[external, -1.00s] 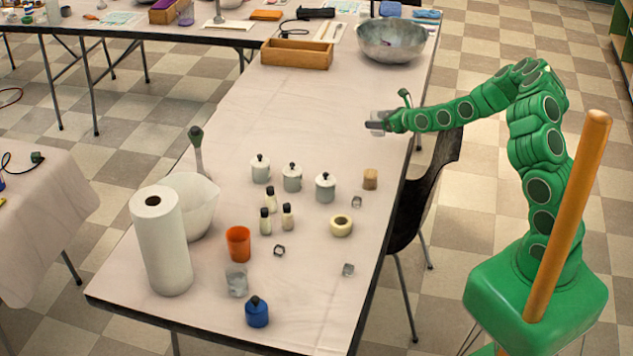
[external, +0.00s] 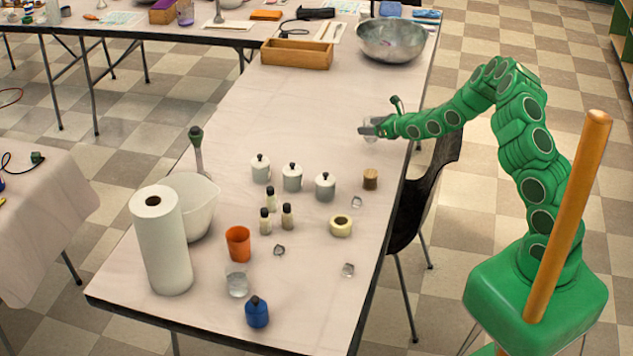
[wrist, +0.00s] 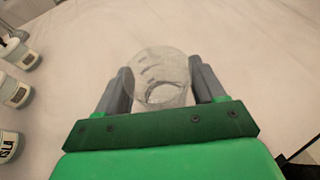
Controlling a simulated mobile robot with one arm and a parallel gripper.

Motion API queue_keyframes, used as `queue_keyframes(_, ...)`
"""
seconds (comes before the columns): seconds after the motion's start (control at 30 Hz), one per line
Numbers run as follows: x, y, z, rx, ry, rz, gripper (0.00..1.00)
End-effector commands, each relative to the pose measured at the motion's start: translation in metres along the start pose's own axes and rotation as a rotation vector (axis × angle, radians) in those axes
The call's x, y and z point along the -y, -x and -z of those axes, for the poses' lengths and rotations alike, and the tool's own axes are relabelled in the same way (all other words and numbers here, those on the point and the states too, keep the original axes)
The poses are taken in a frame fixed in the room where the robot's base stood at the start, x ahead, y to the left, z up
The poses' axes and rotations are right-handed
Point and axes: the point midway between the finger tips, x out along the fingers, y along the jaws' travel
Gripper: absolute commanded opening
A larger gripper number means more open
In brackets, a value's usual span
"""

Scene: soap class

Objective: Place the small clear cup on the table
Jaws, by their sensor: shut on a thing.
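The small clear cup (wrist: 160,72) is between the two grey fingers of my gripper (wrist: 162,88) in the wrist view. Its sides meet both fingers. In the external view my gripper (external: 374,130) is over the right part of the long table (external: 290,110), with the cup (external: 371,123) showing faintly at its fingertips. The gripper is shut on the cup. I cannot tell whether the cup's bottom touches the tabletop.
A wooden tray (external: 297,54) and a metal bowl (external: 391,41) are at the far end. The tabletop around the gripper is clear. A black chair (external: 428,190) is beside the table.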

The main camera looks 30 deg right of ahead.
Motion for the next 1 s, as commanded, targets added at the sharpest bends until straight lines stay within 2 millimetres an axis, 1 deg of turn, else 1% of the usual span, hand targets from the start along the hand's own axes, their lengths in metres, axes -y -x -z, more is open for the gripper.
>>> queue_keyframes(0.03, 0.001, -0.002, 0.007, -0.003, 0.0, 0.001, 0.39)
queue_keyframes(0.1, 0.001, -0.004, 0.014, -0.004, -0.001, 0.001, 0.39)
queue_keyframes(0.3, 0.001, -0.01, 0.027, -0.003, -0.002, 0.001, 0.39)
queue_keyframes(0.73, 0.0, -0.011, 0.03, -0.002, -0.002, 0.001, 0.39)
queue_keyframes(0.77, 0.0, -0.011, 0.03, -0.002, -0.002, 0.001, 0.73)
queue_keyframes(0.9, 0.0, -0.011, 0.03, -0.002, -0.002, 0.001, 0.94)
queue_keyframes(1.0, 0.0, -0.011, 0.03, -0.002, -0.002, 0.001, 0.94)
